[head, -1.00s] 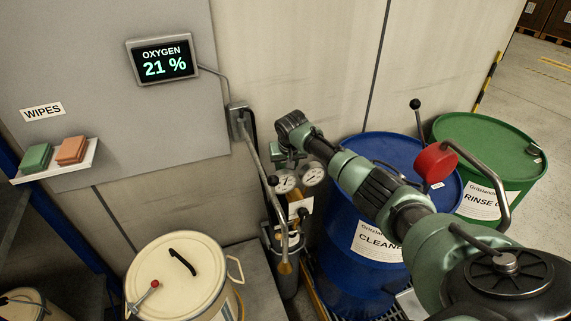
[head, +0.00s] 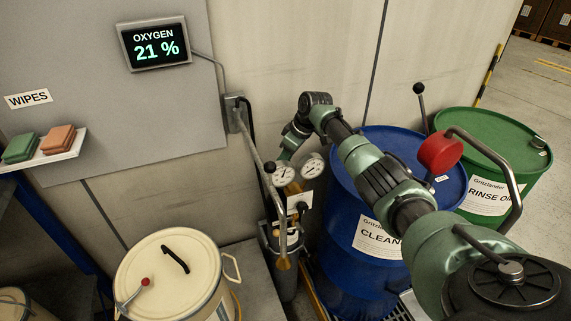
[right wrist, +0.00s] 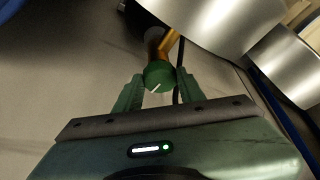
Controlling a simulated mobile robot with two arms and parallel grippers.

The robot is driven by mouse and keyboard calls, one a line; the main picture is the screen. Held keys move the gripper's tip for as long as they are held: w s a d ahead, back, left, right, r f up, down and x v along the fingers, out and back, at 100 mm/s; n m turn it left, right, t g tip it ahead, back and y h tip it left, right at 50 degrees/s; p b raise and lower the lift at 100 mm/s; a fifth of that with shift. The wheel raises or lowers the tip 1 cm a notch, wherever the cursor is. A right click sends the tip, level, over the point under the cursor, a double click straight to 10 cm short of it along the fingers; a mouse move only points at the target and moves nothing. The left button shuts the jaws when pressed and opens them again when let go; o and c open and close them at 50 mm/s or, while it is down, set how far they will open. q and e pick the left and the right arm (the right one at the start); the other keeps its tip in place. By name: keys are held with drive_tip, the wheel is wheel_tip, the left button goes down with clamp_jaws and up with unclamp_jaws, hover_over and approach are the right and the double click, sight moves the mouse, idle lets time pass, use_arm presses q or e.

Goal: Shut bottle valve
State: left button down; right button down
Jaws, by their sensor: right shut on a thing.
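The green valve knob (right wrist: 159,76), with a white line on its face, sits between the two fingers of my right gripper (right wrist: 160,92) in the right wrist view. The fingers are shut on it from both sides. In the head view my right arm reaches in from the right, over the blue drum, and the gripper (head: 289,146) points down behind the gauges; the knob is hidden there. Two round gauges (head: 312,167) stand in front of the gripper, above the grey bottle (head: 289,281) by the wall. My left gripper is not in view.
The blue drum (head: 352,265) and green drum (head: 520,202) stand at right. A lance with a dark hose hangs from a wall bracket (head: 234,112) in front of the bottle. A cream lidded drum (head: 150,262) is at front left. The wall display (head: 156,44) reads oxygen 21 %.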

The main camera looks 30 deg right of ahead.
drive_tip(key=shift+n+b, duration=0.55)
drive_tip(key=shift+n, duration=0.05)
drive_tip(key=c, duration=0.9)
unclamp_jaws()
drive_tip(key=shift+o, duration=0.2)
drive_tip(key=b+v, duration=0.1)
drive_tip(key=v, duration=0.6)
drive_tip(key=shift+d+r, duration=0.25)
drive_tip(key=shift+r, duration=0.15)
drive_tip(key=shift+r, duration=0.1)
